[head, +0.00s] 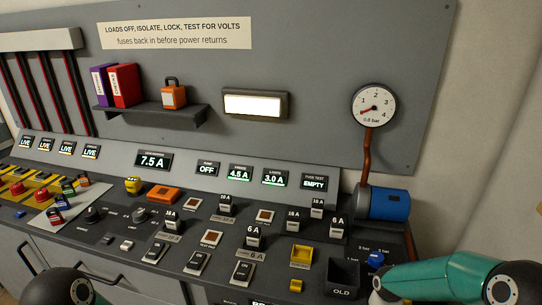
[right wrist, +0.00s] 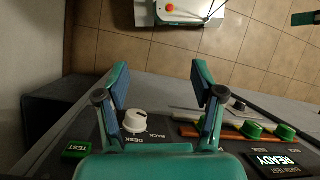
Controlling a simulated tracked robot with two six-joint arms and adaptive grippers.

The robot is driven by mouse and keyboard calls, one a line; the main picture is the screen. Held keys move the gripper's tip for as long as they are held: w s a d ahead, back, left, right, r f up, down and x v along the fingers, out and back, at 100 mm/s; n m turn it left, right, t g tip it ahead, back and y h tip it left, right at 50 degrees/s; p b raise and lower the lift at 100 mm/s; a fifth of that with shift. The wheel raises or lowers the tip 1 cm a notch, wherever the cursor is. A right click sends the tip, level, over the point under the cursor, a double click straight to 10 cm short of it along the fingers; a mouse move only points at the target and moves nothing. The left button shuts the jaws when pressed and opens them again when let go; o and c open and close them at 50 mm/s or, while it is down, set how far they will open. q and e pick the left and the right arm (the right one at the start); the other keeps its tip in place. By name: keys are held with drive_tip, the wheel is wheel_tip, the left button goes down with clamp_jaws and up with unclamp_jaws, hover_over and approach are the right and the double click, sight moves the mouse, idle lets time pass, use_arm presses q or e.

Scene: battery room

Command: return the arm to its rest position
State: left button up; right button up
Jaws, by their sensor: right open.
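My right gripper (right wrist: 160,68) is open, with its two teal and dark fingers spread wide and nothing between the tips. In the right wrist view, a panel with a white DESK/RACK knob (right wrist: 135,121) lies beyond the gripper's base, and tiled floor shows past the fingertips. In the head view, a teal link of my right arm (head: 440,281) reaches in at the lower right, near the black OLD bin (head: 343,278); the right gripper's jaws cannot be made out there. A dark joint of my left arm (head: 70,289) shows at the bottom left. My left gripper is out of view.
A sloped console with several fuses, switches and displays fills the head view. A yellow bin (head: 301,253), a blue cylinder (head: 388,204) and a gauge (head: 374,105) are at the right. In the right wrist view, a green TEST button (right wrist: 76,150) and green knobs (right wrist: 250,130) are on the panel.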

drive_tip(key=s+a+f+m+t+y+b, duration=0.1)
drive_tip(key=s+a+f+t, duration=0.1)
drive_tip(key=s+a+f, duration=0.3)
drive_tip(key=s+a+f+m+t+y+b, duration=0.1)
drive_tip(key=s+a+f+t, duration=0.2)
drive_tip(key=f, duration=0.6)
drive_tip(key=shift+s+a+f+m, duration=0.35)
drive_tip(key=shift+s+a+m, duration=0.05)
drive_tip(key=shift+s+a, duration=0.55)
